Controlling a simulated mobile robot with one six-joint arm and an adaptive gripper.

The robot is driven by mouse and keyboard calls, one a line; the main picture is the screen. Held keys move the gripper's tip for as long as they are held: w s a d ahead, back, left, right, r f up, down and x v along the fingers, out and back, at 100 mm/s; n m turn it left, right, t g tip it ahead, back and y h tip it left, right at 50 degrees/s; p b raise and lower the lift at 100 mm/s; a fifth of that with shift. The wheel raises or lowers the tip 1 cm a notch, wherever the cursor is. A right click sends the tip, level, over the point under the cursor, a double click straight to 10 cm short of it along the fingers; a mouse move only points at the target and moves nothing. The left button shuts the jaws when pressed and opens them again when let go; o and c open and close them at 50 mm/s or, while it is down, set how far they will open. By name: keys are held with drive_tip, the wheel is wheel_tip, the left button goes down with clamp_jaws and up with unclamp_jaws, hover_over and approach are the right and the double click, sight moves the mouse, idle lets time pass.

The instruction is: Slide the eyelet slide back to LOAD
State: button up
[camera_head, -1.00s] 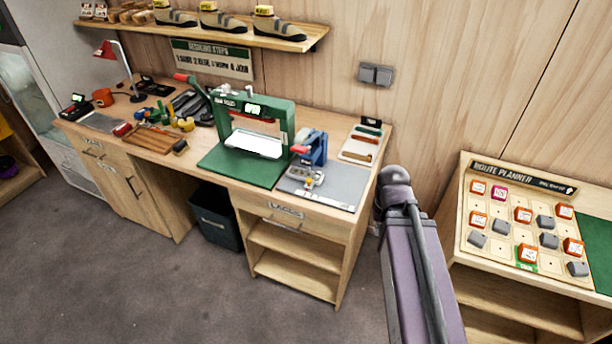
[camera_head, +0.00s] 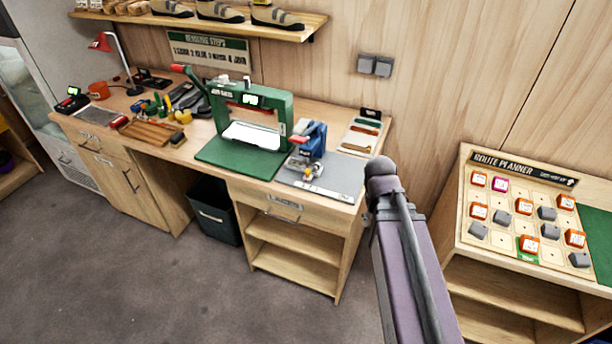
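The blue eyelet press (camera_head: 314,138) with a red-tipped lever stands on a grey mat (camera_head: 343,174) at the right end of the workbench. A small metallic part (camera_head: 300,164), which looks like the eyelet slide, sits low at the front of the press. Its exact position and any LOAD mark are too small to read. My purple-grey arm (camera_head: 411,270) rises from the lower right, its rounded joint just right of the bench corner. My gripper is not in view.
A green press frame (camera_head: 282,116) on a green mat (camera_head: 213,155) stands left of the eyelet press. A tray of tools (camera_head: 361,136) lies behind right. The route planner board (camera_head: 507,235) is right of my arm. The floor before the bench is clear.

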drive_tip(key=w+a+f+n+t+h+b, duration=0.2)
drive_tip(key=w+a+f+n+h+b, duration=0.15)
drive_tip(key=w+f+n+b, duration=0.3)
drive_tip(key=w+a+f+n+t+h+b, duration=0.1)
drive_tip(key=w+a+n+t+h+b, duration=0.1)
drive_tip(key=w+a+n+b, duration=0.1)
drive_tip(key=w+a+f+n+t+h+b, duration=0.1)
drive_tip(key=w+a+n+t+h+b, duration=0.1)
drive_tip(key=a+n+b, duration=0.3)
drive_tip(key=w+a+f+n+t+h+b, duration=0.1)
drive_tip(key=w+a+n+t+h+b, duration=0.1)
drive_tip(key=w+a+n+b, duration=0.2)
drive_tip(key=shift+a+n+t+b, duration=0.35)
drive_tip(key=shift+a+b, duration=0.75)
drive_tip(key=shift+a, duration=0.55)
drive_tip(key=n+t+h+b, duration=0.1)
drive_tip(key=n+t+b, duration=0.4)
drive_tip(key=n, duration=0.1)
approach(306, 172)
drive_tip(key=v, duration=0.4)
drive_tip(key=shift+w+a+g, duration=0.1)
drive_tip(key=shift+w+g, duration=0.15)
drive_tip(key=x, duration=1.4)
drive_tip(key=shift+s+r, duration=0.1)
